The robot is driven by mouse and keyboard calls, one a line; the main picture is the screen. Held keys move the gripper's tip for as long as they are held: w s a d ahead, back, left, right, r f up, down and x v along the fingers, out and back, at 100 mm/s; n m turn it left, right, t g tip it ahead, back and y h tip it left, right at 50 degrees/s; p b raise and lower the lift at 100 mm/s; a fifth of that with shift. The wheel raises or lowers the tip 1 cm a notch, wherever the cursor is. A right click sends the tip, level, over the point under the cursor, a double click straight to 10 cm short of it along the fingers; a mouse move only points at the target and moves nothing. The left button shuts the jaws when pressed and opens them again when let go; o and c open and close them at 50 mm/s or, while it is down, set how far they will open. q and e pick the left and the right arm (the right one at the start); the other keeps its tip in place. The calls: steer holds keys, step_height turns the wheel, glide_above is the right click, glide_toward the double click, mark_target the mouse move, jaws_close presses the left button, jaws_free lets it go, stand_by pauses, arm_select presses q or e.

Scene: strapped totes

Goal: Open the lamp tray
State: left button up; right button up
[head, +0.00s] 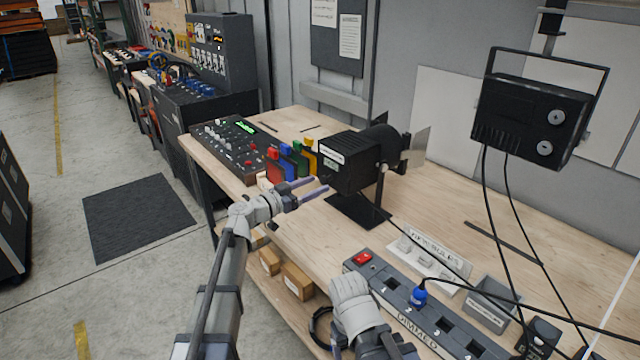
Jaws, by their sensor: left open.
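The black lamp (352,165) stands on a dark base plate on the wooden bench. Its boxy end, with a white label and a small green display, faces left toward my left gripper. I cannot make out a separate tray edge or a gap in the housing. My left gripper (320,185) is open and empty, its two fingers pointing right at the lower part of that end. The fingertips are close to the housing; I cannot tell whether they touch it. My right arm (350,302) shows at the bottom middle, but its fingers do not show.
Coloured filter frames (290,158) and a control console (238,148) stand left of the lamp. The dimmer strip (395,290), a NEW BULBS holder (430,262) and a grey bin (490,302) are at front right. A floodlight (530,118) hangs above with dangling cables.

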arm_select(q)
steer(key=shift+x, duration=1.25)
jaws_close()
stand_by(0.5)
